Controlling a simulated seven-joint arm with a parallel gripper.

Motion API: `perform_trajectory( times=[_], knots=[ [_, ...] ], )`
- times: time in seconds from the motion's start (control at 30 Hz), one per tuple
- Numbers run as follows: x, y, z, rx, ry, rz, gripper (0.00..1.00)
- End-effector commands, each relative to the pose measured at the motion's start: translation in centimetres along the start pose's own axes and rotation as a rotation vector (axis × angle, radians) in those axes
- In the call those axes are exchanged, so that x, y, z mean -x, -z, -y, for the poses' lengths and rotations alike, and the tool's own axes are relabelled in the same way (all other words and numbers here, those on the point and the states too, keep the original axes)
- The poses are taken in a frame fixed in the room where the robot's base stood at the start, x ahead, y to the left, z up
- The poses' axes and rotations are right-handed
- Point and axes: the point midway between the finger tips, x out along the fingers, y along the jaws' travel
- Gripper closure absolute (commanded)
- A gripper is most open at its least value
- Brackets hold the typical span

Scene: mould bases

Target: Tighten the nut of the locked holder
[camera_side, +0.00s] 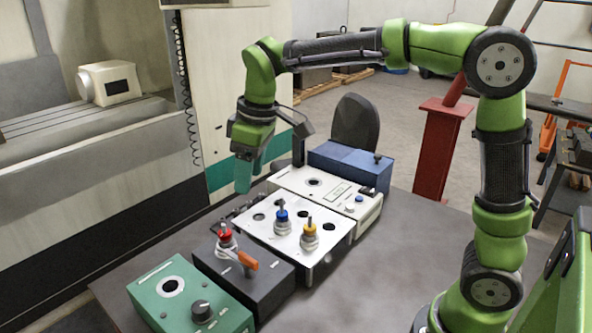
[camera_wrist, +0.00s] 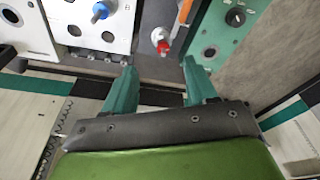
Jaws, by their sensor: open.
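A holder with a red nut (camera_side: 226,238) stands upright in the dark box (camera_side: 222,277) beside an orange lever (camera_side: 238,257); the red nut also shows in the wrist view (camera_wrist: 163,47). A blue-nut holder (camera_side: 282,220) and a yellow-nut holder (camera_side: 309,235) stand in the white plate (camera_side: 270,237); the blue one shows in the wrist view (camera_wrist: 101,10). My gripper (camera_side: 250,180) is above the far side of the boxes, with nothing between its fingers. In the wrist view its spread fingers (camera_wrist: 158,68) point toward the red-nut holder, apart from it.
A green box with a black knob (camera_side: 202,310) is at the front left. A white instrument box (camera_side: 290,180) and a blue box (camera_side: 345,168) stand behind the plate. A machine (camera_side: 100,130) borders the table's left. The table's right side (camera_side: 390,245) is clear.

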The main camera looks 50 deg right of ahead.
Motion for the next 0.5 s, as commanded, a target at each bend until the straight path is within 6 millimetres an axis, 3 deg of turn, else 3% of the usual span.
perform_trajectory(
  times=[0.03,0.1,0.23,0.37,0.5],
  knots=[
    [-0.8,1.9,0.0,0.099,0.003,0.039,0.43],
    [-1.4,4.0,-0.1,0.239,0.007,0.087,0.43],
    [-1.8,6.9,-0.3,0.485,0.027,0.151,0.43],
    [-0.1,8.1,-0.5,0.673,0.046,0.167,0.43],
    [1.1,7.6,-0.3,0.787,0.075,0.18,0.43]
  ],
)
